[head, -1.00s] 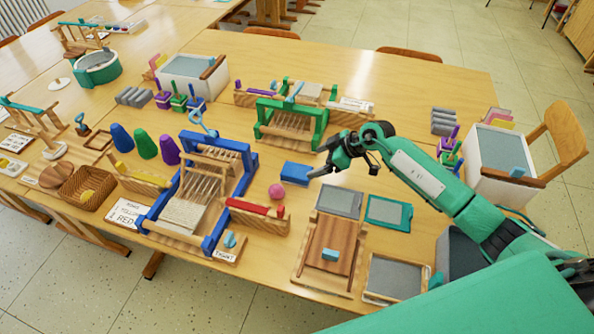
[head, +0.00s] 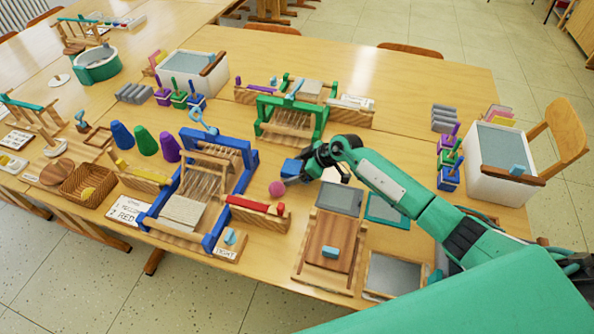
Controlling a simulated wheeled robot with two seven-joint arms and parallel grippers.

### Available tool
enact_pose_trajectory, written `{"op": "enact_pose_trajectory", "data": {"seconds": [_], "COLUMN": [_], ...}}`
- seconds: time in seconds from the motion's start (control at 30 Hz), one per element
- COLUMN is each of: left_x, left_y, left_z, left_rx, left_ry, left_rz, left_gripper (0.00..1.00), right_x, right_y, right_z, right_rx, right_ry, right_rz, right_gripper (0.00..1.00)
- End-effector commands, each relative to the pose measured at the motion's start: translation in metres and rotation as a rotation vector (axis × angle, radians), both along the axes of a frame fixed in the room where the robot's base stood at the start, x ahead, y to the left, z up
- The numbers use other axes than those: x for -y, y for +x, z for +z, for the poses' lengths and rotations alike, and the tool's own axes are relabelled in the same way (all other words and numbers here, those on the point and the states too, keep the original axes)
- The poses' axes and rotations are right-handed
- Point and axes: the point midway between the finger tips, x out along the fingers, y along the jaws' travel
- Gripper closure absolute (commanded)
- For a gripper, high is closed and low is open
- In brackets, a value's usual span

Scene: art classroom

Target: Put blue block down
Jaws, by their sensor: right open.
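The blue block (head: 291,168) is near the middle of the table, between the green-framed loom and the pink ball (head: 277,188). My right gripper (head: 303,169) is open, its black fingers at the block's right side and overlapping it in the picture. I cannot tell whether the fingers touch the block or whether it rests fully on the table. The block's right end is hidden by the gripper. My left gripper is not in view.
The blue-framed loom (head: 213,232) stands to the left and the green-framed loom (head: 278,128) behind. A wooden board (head: 331,240) and grey-faced panels lie in front. A white bin (head: 503,188) stands at the right.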

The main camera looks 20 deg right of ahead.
Motion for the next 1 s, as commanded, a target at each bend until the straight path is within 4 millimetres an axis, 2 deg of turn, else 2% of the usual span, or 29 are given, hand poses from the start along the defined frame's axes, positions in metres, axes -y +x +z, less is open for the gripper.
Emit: {"op": "enact_pose_trajectory", "data": {"seconds": [0.03, 0.2, 0.3, 0.57, 0.73, 0.87, 1.0], "left_x": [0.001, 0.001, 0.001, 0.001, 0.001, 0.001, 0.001], "left_y": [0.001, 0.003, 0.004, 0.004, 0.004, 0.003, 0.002], "left_z": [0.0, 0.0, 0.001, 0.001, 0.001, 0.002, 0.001], "left_rx": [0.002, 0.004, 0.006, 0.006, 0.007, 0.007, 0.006], "left_ry": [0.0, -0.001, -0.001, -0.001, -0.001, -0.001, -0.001], "left_rz": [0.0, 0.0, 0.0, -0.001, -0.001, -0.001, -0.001], "left_gripper": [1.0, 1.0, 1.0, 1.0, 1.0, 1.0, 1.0], "right_x": [0.0, 0.0, 0.0, 0.0, 0.0, 0.0, 0.0], "right_y": [0.0, 0.0, 0.0, 0.0, 0.0, 0.0, 0.001], "right_z": [0.0, 0.0, 0.0, 0.002, 0.015, 0.037, 0.074], "right_rx": [0.0, 0.0, 0.001, 0.001, 0.002, 0.005, 0.008], "right_ry": [0.0, 0.0, 0.001, 0.001, 0.002, 0.0, 0.0], "right_rz": [0.0, 0.0, 0.0, 0.0, 0.001, 0.001, 0.002], "right_gripper": [0.22, 0.56, 0.71, 0.71, 0.71, 0.71, 0.71]}}
